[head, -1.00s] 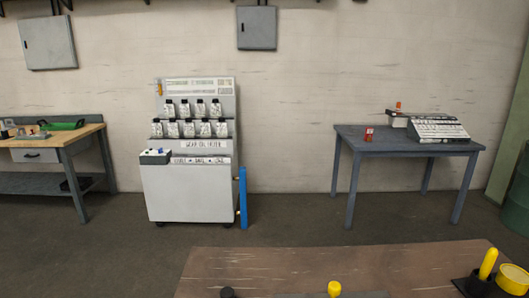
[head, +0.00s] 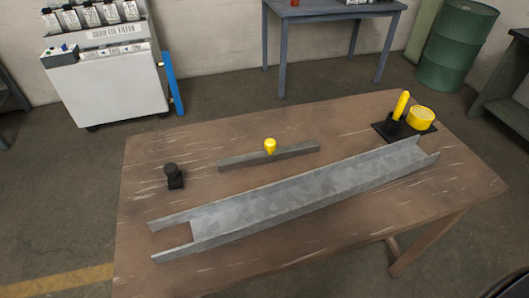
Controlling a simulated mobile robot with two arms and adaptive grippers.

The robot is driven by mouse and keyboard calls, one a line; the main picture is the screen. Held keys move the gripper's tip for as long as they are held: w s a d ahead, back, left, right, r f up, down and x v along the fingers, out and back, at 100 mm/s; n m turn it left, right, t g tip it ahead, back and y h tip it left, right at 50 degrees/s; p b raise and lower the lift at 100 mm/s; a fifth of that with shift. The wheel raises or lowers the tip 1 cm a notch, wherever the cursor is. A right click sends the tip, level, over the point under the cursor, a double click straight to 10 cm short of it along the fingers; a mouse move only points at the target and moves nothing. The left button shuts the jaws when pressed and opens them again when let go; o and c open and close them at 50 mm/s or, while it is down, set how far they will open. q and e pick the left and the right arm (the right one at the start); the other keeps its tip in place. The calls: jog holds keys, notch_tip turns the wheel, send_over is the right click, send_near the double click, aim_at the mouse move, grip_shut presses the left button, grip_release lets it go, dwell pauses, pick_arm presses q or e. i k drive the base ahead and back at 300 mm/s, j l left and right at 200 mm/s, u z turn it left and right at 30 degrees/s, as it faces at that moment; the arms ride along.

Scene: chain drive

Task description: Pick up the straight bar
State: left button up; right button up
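A straight grey bar (head: 240,160) lies on the brown wooden table (head: 140,227), toward its far side. A yellow knob (head: 270,146) stands up from the bar near its middle. A long grey metal channel (head: 300,200) lies in front of the bar, running from lower left to upper right. Neither of my grippers shows in the head view.
A small black piece with a round knob (head: 174,175) stands left of the bar. A black holder with a yellow stick (head: 401,105) and a yellow cup (head: 420,117) sits at the table's far right corner. A white cabinet (head: 110,88) and a green barrel (head: 456,47) stand beyond the table.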

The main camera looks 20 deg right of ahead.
aim_at(271, 153)
jog(key=k+l+u, duration=0.1)
jog(key=l+u, duration=0.25)
jog(key=k+l+u, duration=0.15)
jog(key=u, duration=0.2)
jog(key=k+l+u, duration=0.2)
jog(key=l+u, duration=0.15)
